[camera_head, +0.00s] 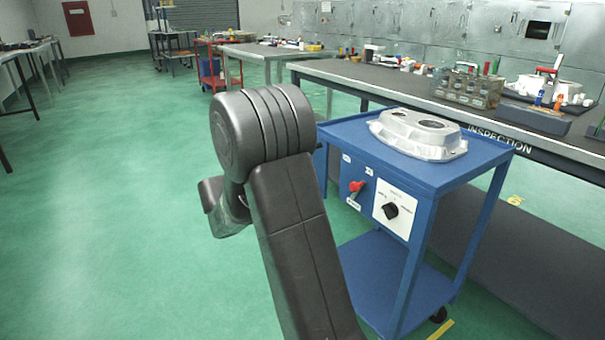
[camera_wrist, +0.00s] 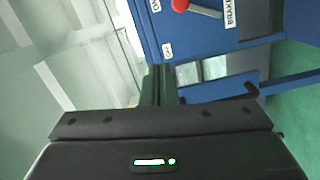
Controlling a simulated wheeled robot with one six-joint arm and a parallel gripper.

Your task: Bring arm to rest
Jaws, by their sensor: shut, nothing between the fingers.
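My gripper (camera_wrist: 160,84) shows in the wrist view as two dark fingers held together above the black wrist housing. Nothing is between them. In the head view my arm is folded up in front of the camera, left of the blue cart (camera_head: 466,180), and its links hide the fingers. The wrist view shows the cart's blue panel (camera_wrist: 150,38) beyond the fingers, with a red-tipped lever (camera_wrist: 181,5) at the top. No part of the gripper visibly touches the cart.
A grey aluminium casting (camera_head: 418,138) lies on the cart's top. The cart's front has a red lever (camera_head: 356,187) and a black knob (camera_head: 391,210). The inspection bench (camera_head: 375,78) runs behind it. Green floor (camera_head: 110,190) is clear to the left.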

